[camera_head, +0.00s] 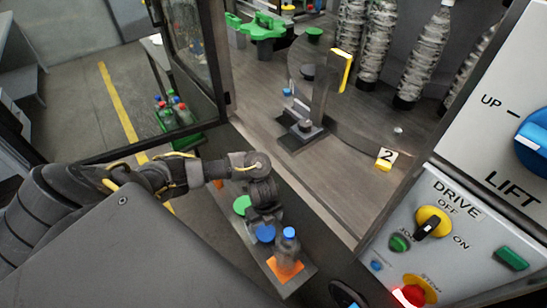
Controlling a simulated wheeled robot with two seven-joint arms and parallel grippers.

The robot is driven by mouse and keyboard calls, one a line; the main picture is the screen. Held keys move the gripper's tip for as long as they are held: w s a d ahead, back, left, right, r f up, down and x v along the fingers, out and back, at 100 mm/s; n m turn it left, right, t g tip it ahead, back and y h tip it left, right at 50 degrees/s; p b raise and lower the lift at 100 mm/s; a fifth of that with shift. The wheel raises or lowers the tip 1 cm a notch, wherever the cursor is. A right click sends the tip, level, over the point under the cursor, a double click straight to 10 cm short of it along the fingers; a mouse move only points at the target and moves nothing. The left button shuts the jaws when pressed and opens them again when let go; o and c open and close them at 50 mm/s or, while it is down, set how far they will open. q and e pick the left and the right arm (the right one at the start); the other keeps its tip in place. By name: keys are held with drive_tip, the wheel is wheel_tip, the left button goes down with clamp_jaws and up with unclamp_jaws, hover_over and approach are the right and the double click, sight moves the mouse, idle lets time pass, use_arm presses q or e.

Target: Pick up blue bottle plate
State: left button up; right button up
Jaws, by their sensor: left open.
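A narrow shelf (288,284) in front of the machine carries a row of coloured plates. The blue round plate (265,234) lies flat between a green round plate (242,204) and an orange square plate (281,270). A clear bottle with a blue cap (288,248) stands upright on the orange plate. My left gripper (263,222) points down just behind the blue plate and is open. Its dark body hides part of the shelf, and I cannot tell whether the fingers touch the plate. My right gripper is not in view.
The labelling machine's bay (330,190) lies behind the shelf, with a yellow "2" marker (386,159). The control panel (440,245) with knobs borders the right. A green crate of bottles (179,127) stands at the left back, beyond the dark door frame.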

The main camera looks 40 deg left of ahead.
sight(266, 231)
use_arm(q)
drive_tip(key=f+b, duration=0.2)
drive_tip(key=shift+w+f, duration=0.2)
drive_tip(key=shift+f, duration=0.15)
wheel_tip(266, 231, down, 2)
drive_tip(key=shift+a, duration=0.1)
drive_tip(key=shift+w+f, duration=0.15)
drive_tip(key=shift+f, duration=0.6)
wheel_tip(266, 231, down, 4)
drive_tip(key=shift+a+f+b, duration=0.15)
drive_tip(key=shift+b, duration=0.3)
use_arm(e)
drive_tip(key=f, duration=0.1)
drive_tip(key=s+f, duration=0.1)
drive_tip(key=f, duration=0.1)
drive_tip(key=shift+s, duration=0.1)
